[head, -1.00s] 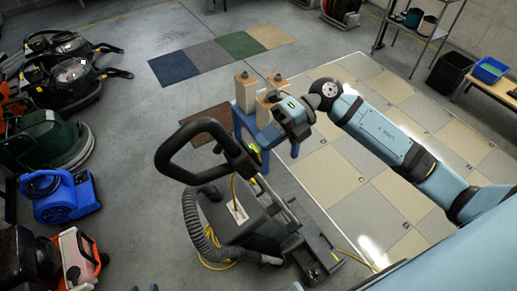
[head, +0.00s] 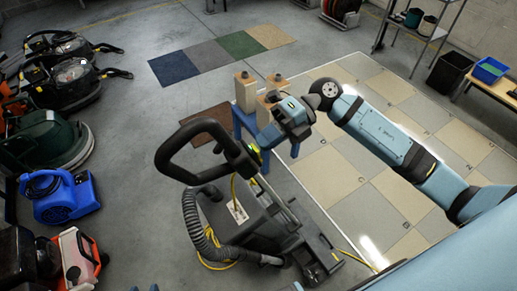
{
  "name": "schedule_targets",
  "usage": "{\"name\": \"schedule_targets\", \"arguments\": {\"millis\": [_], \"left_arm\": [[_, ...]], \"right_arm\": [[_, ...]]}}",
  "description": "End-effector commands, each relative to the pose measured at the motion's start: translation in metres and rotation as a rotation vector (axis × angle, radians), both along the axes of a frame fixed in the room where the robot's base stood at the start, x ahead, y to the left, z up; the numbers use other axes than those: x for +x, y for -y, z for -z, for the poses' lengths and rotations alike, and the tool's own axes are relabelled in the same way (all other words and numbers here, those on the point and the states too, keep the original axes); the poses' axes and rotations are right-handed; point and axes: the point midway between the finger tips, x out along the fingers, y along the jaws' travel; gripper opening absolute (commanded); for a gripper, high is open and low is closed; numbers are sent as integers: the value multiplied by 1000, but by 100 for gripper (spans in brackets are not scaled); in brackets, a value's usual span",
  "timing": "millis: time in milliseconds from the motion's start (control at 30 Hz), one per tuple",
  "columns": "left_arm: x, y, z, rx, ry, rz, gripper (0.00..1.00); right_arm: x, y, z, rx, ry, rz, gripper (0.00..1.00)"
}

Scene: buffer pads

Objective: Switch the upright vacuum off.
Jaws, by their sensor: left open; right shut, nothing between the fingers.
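The upright vacuum (head: 237,222) stands on the concrete floor in the lower middle of the head view. It has a grey and black body, a black loop handle (head: 172,143), a ribbed hose and a yellow cord. A small yellow-green patch (head: 257,156) shows at the handle's lower end; I cannot make out a switch or its position. My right gripper (head: 268,137) comes in from the right and is shut and empty. Its tips look close to the handle's lower end; I cannot tell whether they touch. My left gripper is not clearly seen.
A blue stool (head: 243,118) with beige blocks (head: 246,92) stands behind the vacuum, near my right gripper. A blue blower (head: 66,198) and other machines line the left side. Floor between them and the vacuum is clear.

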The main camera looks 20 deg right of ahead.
Motion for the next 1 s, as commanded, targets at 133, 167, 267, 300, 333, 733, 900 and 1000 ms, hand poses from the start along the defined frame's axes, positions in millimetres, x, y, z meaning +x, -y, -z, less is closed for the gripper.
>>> {"name": "schedule_targets", "arguments": {"millis": [133, 167, 267, 300, 333, 733, 900, 1000], "left_arm": [[0, 0, -1, -1, 2, 0, 43], [0, 0, -1, -1, 2, 0, 43], [0, 0, -1, -1, 2, 0, 43], [0, 0, -1, -1, 2, 0, 43], [0, 0, -1, -1, 2, 0, 43], [0, 0, -1, 0, 2, -1, 43], [0, 0, -1, 0, 1, -1, 43], [0, 0, -1, 1, 0, -1, 43]], "right_arm": [[0, 0, 0, 0, 0, 0, 0], [0, 0, 0, 0, 0, 0, 0], [0, -1, 0, 0, 0, 0, 0], [0, -1, 0, 0, 0, 0, 0], [0, -1, 0, 0, 0, 0, 0], [-1, -9, 3, 0, 0, 0, 0], [-1, -5, 2, -1, -1, 0, 0], [1, 2, 0, -3, 0, 1, 0]]}}
